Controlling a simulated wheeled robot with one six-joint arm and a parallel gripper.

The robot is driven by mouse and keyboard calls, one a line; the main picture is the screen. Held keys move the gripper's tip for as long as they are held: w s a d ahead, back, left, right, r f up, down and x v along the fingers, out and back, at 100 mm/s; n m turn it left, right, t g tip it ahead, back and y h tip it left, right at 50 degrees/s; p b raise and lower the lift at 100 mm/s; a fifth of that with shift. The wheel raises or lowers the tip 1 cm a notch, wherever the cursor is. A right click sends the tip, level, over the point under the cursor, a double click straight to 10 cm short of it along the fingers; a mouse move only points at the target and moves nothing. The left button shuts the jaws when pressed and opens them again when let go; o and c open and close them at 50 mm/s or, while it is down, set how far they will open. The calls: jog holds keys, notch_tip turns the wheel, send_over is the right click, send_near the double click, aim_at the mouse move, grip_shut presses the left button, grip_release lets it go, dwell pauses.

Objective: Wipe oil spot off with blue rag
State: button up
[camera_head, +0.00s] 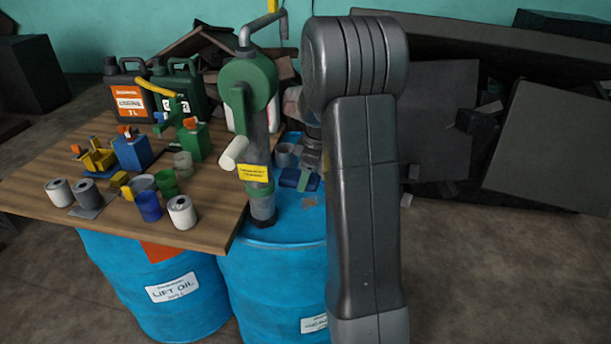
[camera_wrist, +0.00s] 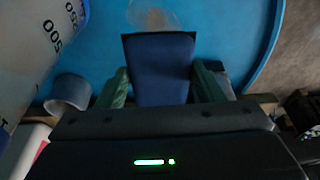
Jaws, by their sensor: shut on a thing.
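The blue rag (camera_wrist: 160,70) is a flat dark-blue piece held between the green fingers of my gripper (camera_wrist: 158,82), just over the blue drum lid. In the head view the rag (camera_head: 298,180) shows low over the right drum's top, with my gripper mostly hidden behind the arm and the green pump. The oil spot (camera_wrist: 152,16), a faint brownish patch on the lid, lies just beyond the rag's far edge in the wrist view. In the head view the spot (camera_head: 309,203) shows as a small dull patch in front of the rag. Whether the rag touches the lid I cannot tell.
A green hand pump (camera_head: 248,110) stands on the right blue drum (camera_head: 275,275), left of the rag. A grey cup (camera_wrist: 68,92) stands on the lid. A wooden board (camera_head: 220,215) at left is crowded with cups, cans and jugs. Dark panels lean behind.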

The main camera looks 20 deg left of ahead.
jog(key=shift+a+p+v, duration=0.15)
jog(key=shift+p+v, duration=0.4)
jog(key=shift+v, duration=0.2)
jog(key=shift+a+p+v, duration=0.2)
jog(key=shift+p+v, duration=0.3)
jog(key=shift+v, duration=0.25)
jog(key=shift+s, duration=0.1)
jog(key=shift+s+d+b, duration=0.25)
jog(key=shift+s+b, duration=0.2)
jog(key=shift+s, duration=0.05)
jog(key=shift+s+d+r+b, duration=0.1)
jog(key=shift+s+d+b, duration=0.2)
jog(key=shift+s+d, duration=0.35)
jog(key=s+d+b, duration=0.3)
jog(key=s+b, duration=0.3)
jog(key=b, duration=0.1)
jog(key=shift+h, duration=0.3)
notch_tip(320, 180, down, 9)
jog(key=shift+f+b, duration=0.2)
jog(key=shift+b, duration=0.25)
